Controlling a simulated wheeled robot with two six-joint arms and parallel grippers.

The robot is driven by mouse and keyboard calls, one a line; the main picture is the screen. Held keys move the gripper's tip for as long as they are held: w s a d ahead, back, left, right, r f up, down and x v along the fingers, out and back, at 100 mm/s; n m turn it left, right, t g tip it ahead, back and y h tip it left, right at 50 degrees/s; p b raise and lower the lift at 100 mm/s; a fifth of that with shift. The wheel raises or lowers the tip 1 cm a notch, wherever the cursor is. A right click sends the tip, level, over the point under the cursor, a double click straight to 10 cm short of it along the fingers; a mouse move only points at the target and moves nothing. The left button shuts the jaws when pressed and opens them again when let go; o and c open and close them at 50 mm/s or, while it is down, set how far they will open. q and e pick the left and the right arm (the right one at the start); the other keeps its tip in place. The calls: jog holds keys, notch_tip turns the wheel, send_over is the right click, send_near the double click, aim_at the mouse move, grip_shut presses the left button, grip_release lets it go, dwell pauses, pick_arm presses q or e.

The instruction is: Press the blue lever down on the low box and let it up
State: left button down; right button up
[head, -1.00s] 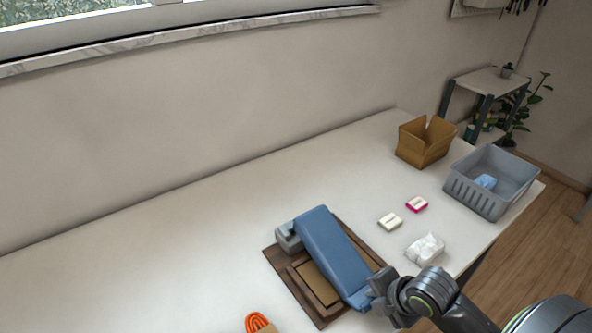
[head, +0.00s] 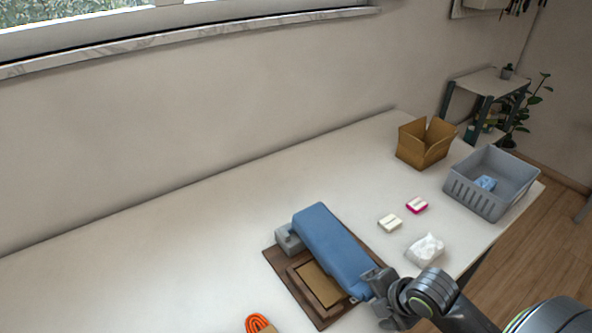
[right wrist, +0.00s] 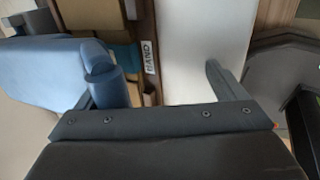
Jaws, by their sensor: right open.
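The blue lever (head: 335,250) is a long flat padded bar over the low brown box (head: 308,312), joined to a grey block (head: 287,240) at its far end. Its near end is raised above the box. My right gripper (head: 372,285) is open at the lever's near right end, very close to it; I cannot tell whether they touch. In the right wrist view the lever (right wrist: 45,75) fills the left side, its rounded end beside the gripper (right wrist: 168,88). One dark finger shows at right; the other is not clear. My left gripper is not in view.
Orange cord (head: 257,323) lies at the front edge of view. A cream block (head: 390,223), a pink-edged block (head: 417,205) and a white crumpled packet (head: 426,249) lie right of the box. A cardboard box (head: 424,147) and a grey basket (head: 480,198) stand farther back. The table's left is clear.

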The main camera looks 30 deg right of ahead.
jog(key=shift+w+r+p, duration=0.1)
jog(key=shift+r+p, duration=2.35)
jog(key=shift+r, duration=0.1)
notch_tip(320, 180, up, 10)
jog(key=p, duration=0.9)
jog(key=shift+p, duration=0.3)
jog(key=shift+f, duration=0.1)
